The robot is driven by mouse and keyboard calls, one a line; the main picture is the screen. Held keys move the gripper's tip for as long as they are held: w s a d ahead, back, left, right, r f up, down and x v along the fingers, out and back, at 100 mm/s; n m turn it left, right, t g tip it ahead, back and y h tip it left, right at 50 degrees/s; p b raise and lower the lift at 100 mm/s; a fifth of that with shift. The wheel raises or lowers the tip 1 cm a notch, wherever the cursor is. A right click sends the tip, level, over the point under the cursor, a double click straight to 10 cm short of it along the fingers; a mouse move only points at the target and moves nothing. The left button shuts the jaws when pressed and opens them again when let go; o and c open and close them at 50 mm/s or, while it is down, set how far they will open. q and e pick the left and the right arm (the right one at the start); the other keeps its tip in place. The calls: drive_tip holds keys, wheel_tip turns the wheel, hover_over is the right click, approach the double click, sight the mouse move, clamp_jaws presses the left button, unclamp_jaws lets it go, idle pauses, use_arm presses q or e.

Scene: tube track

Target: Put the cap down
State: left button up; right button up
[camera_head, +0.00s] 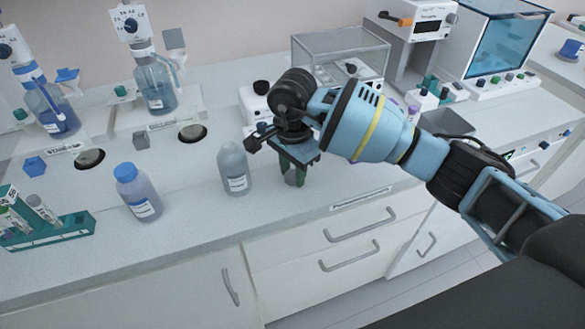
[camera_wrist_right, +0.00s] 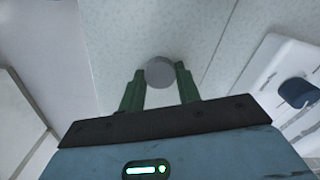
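A round grey cap (camera_wrist_right: 160,72) sits between the green fingertips of my right gripper (camera_wrist_right: 160,76) in the right wrist view. The fingers appear to touch it on both sides. In the head view the right gripper (camera_head: 293,176) points down, low over the counter just right of a grey bottle (camera_head: 236,170). The cap is hidden there by the gripper. Whether the cap touches the counter cannot be told. The bottle stands upright, with no coloured cap showing. My left gripper is not in view.
A blue-capped bottle (camera_head: 139,193) stands to the left, and a green tube rack (camera_head: 55,232) stands at the far left. Dispenser stations (camera_head: 155,85) and a clear box (camera_head: 340,50) are behind. Bare counter (camera_head: 190,240) lies in front of the grey bottle, above the drawers.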

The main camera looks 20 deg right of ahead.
sight(293, 175)
drive_tip(key=o, duration=0.5)
drive_tip(key=shift+c, duration=0.2)
drive_tip(key=shift+r, duration=0.15)
wheel_tip(293, 175, up, 12)
idle(0.5)
